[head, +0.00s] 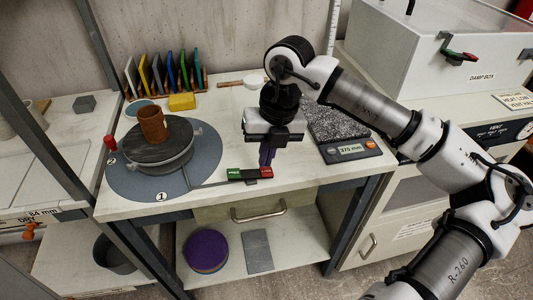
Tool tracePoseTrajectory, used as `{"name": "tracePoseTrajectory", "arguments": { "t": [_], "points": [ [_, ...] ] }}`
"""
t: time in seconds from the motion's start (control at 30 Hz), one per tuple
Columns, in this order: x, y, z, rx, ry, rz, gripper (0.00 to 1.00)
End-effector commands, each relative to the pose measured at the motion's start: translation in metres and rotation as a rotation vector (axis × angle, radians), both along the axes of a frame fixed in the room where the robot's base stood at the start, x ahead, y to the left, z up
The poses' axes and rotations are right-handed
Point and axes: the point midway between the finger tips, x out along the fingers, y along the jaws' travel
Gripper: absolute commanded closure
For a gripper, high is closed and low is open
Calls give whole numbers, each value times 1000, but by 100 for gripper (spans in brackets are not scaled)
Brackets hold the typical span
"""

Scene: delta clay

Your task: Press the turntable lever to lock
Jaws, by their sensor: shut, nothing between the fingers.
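The turntable (160,155) is a dark disc on a blue-grey round base at the left of the bench, with a brown clay cylinder (153,124) standing on it. A thin grey bar (208,184) runs right from its base towards a small block, green on the left and red on the right (250,174), near the bench's front edge. Which part is the lever I cannot tell for certain. My gripper (266,160) points down with its fingers shut and empty, just behind the red end of the block. Whether it touches the block is unclear.
Coloured upright slabs (165,75) and a yellow block (182,101) stand behind the turntable. A red knob (110,142) is at its left. A scale with a speckled plate (338,122) sits right of my gripper. A damp box (440,60) stands at the back right.

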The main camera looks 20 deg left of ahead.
Motion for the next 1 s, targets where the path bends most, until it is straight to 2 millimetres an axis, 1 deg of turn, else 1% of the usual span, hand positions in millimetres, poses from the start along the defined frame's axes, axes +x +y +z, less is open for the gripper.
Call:
{"name": "tracePoseTrajectory", "arguments": {
  "t": [0.07,0.17,0.3,0.33,0.37,0.5,0.6,0.7,0.83,1.0],
  "points": [
    [1,0,5,-1,-1,0,100],
    [3,1,18,-1,-2,1,100],
    [8,3,49,-1,-3,5,100],
    [9,2,50,-1,-5,2,100],
    [10,1,56,-1,-4,1,100],
    [13,-4,88,-1,-5,2,100],
    [15,-7,108,0,-4,2,100],
    [16,-9,123,-1,-2,3,100],
    [17,-11,134,0,-1,4,100],
    [17,-11,138,0,0,5,100]
  ]
}}
